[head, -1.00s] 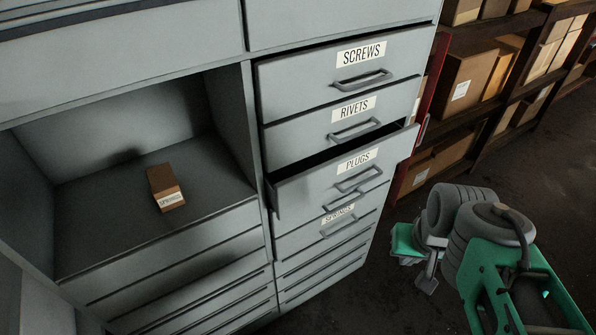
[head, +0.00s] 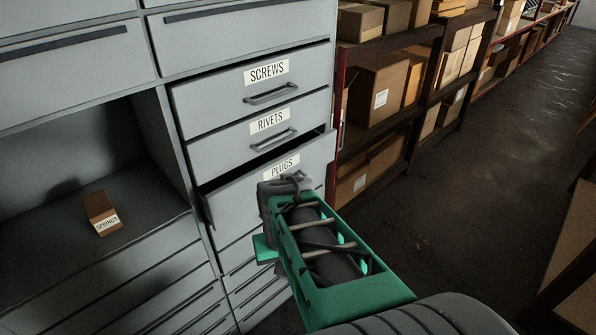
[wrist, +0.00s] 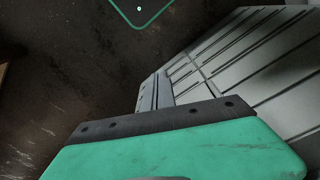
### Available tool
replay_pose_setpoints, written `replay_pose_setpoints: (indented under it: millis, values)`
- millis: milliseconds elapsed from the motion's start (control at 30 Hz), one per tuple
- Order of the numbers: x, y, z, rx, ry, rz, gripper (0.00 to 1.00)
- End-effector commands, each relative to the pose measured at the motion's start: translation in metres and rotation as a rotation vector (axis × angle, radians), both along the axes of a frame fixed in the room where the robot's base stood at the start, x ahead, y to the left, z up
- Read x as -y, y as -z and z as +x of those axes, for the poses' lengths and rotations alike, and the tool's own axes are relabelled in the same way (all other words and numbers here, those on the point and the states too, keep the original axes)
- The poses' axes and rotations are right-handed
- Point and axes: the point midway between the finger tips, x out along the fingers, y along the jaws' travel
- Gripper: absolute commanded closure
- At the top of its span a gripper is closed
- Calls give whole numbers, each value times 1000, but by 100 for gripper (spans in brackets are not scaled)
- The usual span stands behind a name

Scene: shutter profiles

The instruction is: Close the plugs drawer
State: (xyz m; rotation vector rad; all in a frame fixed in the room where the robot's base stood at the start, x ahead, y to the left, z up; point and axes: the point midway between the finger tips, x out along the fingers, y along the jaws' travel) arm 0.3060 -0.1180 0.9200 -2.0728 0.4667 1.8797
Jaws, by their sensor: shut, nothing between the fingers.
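The plugs drawer (head: 235,207) is in the head view, in the grey cabinet below the rivets drawer. It stands out past the fronts above, with a dark gap along its top edge. Its PLUGS label shows, but its handle is hidden behind my arm. My gripper (wrist: 155,92) is shut and empty in the wrist view, its grey fingers together beyond the green palm. In the head view my wrist covers the drawer's lower right part and mostly hides the fingers. I cannot tell whether they touch the drawer.
The screws drawer (head: 250,92) and rivets drawer (head: 255,130) are above, the screws drawer looking nearly flush. A small springs box (head: 101,213) lies in the open bay at left. Shelving with cartons (head: 385,90) stands right of the cabinet. Dark floor (head: 470,200) is clear at right.

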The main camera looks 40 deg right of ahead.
Motion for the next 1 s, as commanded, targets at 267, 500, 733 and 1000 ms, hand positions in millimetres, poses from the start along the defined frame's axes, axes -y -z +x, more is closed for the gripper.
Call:
replay_pose_setpoints:
  millis: [267,500,733,1000]
  values:
    - [98,82,-65,-94,462,269,100]
    - [180,122,-24,266,656,456,100]
    - [251,37,79,808,730,587,100]
    - [270,-42,120,1056,879,788,100]
